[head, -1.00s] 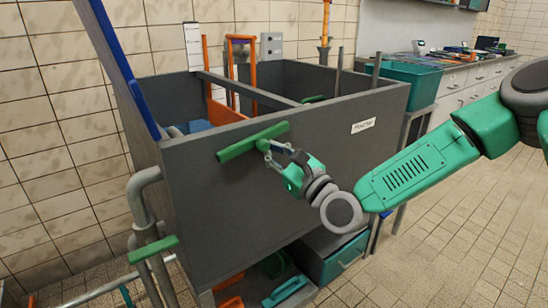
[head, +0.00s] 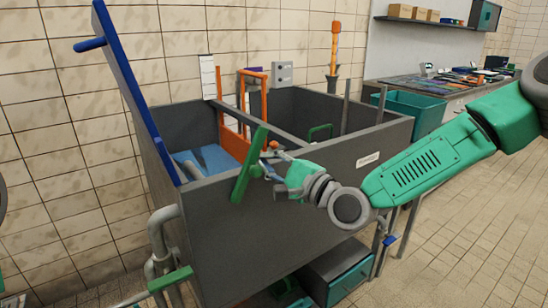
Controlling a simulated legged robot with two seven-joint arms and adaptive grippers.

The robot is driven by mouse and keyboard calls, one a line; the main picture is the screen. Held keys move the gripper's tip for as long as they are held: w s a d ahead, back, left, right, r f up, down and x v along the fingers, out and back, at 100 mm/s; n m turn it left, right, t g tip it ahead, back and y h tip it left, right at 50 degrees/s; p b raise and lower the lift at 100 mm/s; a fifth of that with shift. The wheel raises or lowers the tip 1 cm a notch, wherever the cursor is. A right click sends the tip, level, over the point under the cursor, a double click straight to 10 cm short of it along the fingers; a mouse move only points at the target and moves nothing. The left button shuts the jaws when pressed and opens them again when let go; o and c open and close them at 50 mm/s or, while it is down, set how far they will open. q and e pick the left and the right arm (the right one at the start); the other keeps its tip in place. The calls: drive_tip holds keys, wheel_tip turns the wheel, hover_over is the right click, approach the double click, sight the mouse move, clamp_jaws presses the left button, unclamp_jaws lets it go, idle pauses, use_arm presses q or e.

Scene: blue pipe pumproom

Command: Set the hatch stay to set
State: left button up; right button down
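A green lever (head: 249,165) is mounted on the front wall of the dark grey tank (head: 230,235), near its top rim. It stands steeply tilted, upper end leaning right. No label marks it as the hatch stay, so I cannot tell for sure that it is. A blue hatch lid (head: 136,92) stands raised at the tank's left side. My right gripper (head: 268,164) is close against the right side of the green lever, reaching in from the right. Its fingertips are small and partly overlap the lever, so their grip is unclear. My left gripper is out of view.
An orange frame (head: 241,122) and a grey crossbar (head: 262,125) are in the tank. A green handle (head: 171,279) on pipes is at lower left. A teal bin (head: 419,108) and cluttered bench (head: 470,85) stand behind right. The floor at right is clear.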

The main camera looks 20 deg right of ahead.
sight(254, 163)
drive_tip(key=a+r+n+p, duration=0.1)
drive_tip(key=n, duration=0.1)
drive_tip(key=s+a+r+n+g+p, duration=0.1)
drive_tip(key=a+n+p, duration=0.1)
drive_tip(key=shift+r, duration=0.1)
drive_tip(key=s+a+n+g+h+p, duration=0.1)
drive_tip(key=s+a+n+p, duration=0.1)
drive_tip(key=a+n+p, duration=0.2)
drive_tip(key=a+n, duration=0.2)
drive_tip(key=shift+s+a+h, duration=0.3)
drive_tip(key=shift+a, duration=0.1)
drive_tip(key=shift+f, duration=0.25)
